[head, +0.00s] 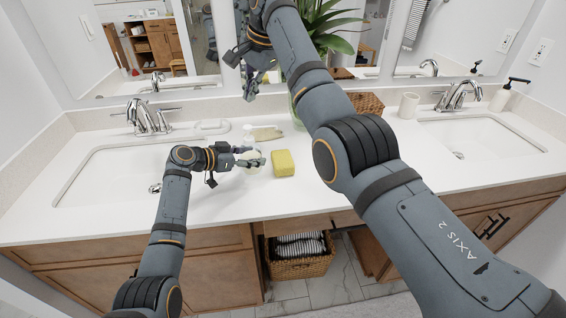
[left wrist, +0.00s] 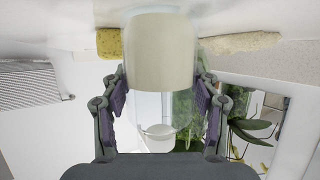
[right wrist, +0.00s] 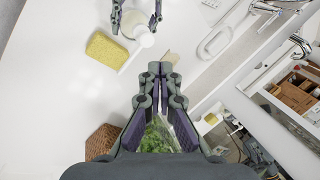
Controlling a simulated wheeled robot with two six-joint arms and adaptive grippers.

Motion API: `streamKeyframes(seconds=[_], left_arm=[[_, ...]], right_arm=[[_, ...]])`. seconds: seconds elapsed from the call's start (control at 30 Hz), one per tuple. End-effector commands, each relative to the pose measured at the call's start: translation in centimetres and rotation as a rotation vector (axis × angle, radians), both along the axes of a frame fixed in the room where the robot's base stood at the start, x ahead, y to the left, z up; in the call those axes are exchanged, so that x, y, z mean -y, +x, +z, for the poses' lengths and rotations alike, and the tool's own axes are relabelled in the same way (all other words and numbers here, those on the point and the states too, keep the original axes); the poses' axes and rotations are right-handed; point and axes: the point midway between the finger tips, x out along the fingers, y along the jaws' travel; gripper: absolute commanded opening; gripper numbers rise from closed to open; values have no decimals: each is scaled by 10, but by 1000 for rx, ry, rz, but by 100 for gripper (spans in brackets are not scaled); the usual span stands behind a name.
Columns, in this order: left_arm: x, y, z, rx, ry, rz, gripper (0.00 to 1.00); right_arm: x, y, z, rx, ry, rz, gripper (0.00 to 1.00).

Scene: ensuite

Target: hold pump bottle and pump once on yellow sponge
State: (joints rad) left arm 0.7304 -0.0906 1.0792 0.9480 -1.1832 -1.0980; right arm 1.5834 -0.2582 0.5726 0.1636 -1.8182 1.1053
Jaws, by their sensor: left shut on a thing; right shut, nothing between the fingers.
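The pump bottle (head: 252,157) is clear with cream contents and a white pump top. My left gripper (head: 250,161) is shut around its body, and the bottle looks upright over the counter between the sinks. It fills the middle of the left wrist view (left wrist: 160,50). The yellow sponge (head: 283,163) lies on the counter just right of the bottle, apart from it. In the right wrist view, the white pump head (right wrist: 147,40) has its spout pointing down-left, near the sponge (right wrist: 106,50). My right gripper (right wrist: 160,68) is shut and empty, raised above and behind the bottle.
A beige scrubber (head: 266,133) and a white soap dish (head: 212,127) lie behind the bottle. A potted plant (head: 318,25) and a wicker basket (head: 367,103) stand behind my right arm. Sinks lie at both sides. The counter in front of the sponge is clear.

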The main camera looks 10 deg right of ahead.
Motion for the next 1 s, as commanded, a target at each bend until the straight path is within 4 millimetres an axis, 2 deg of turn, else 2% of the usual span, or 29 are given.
streamKeyframes(seconds=[0.2, 0.4, 0.57, 0.77, 1.0], left_arm=[[0, 0, -1, -1, 0, 0, 13], [0, 0, -1, -2, 0, -1, 13], [0, 0, -1, -2, 0, -1, 13], [0, 0, -1, -2, 0, -1, 13], [0, 0, -1, -2, 0, -1, 13]], right_arm=[[-8, 5, 0, 180, -210, 607, 0], [-13, 8, 0, 291, -363, 1024, 0], [-15, 9, 0, 329, -422, 1175, 0], [-15, 10, -2, 336, -431, 1204, 0], [-15, 9, -29, 333, -428, 1203, 0]])
